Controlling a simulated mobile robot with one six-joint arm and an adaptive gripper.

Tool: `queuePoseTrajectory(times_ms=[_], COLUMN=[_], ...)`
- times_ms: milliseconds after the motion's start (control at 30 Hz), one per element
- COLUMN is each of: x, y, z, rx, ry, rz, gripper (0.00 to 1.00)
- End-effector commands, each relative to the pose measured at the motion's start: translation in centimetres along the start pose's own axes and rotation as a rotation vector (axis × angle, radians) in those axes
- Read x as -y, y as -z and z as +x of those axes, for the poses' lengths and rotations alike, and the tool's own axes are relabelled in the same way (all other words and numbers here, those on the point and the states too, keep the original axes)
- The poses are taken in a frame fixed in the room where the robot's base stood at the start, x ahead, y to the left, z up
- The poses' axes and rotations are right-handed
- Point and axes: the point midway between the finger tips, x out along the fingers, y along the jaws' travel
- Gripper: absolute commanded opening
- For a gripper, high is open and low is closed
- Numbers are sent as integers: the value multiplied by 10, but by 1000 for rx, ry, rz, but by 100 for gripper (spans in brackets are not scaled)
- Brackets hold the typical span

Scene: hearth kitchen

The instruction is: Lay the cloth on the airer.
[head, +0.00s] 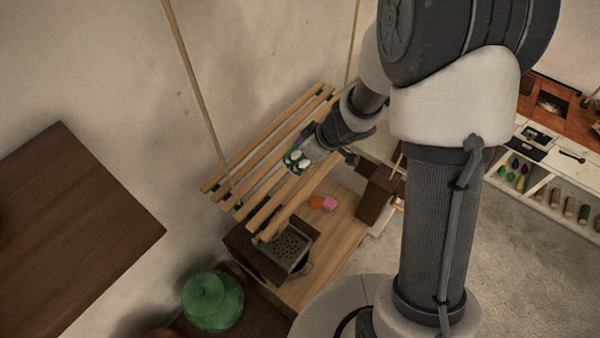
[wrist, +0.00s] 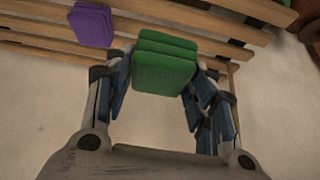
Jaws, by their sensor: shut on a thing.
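The airer (head: 272,205) is a rack of pale wooden slats hung from ropes by the wall; its slats (wrist: 45,48) also cross the top of the wrist view. My gripper (head: 297,160) is at the slats, around the middle of the airer. In the wrist view my gripper (wrist: 163,78) is shut on a green folded cloth (wrist: 165,65), held between the fingers with slats behind it. Whether the green cloth touches the slats, I cannot tell. A purple folded cloth (wrist: 91,25) lies on the slats to its left. In the head view my gripper largely hides the green cloth.
Below the airer is a wooden counter with an orange item (head: 315,202), a pink item (head: 330,204) and a perforated metal box (head: 288,248). A green glass jar (head: 212,301) stands at lower left. A dark wooden top (head: 75,235) juts out at left. Shelves (head: 548,188) stand at right.

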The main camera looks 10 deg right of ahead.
Motion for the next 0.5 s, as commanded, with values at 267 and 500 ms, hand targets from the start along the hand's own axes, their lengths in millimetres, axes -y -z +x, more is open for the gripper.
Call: queuePoseTrajectory(times_ms=[267,500], x=[0,0], y=[-26,-40], z=[46,69], rx=[1,1], ry=[-1,-1], rz=[-1,-1], gripper=[25,25])
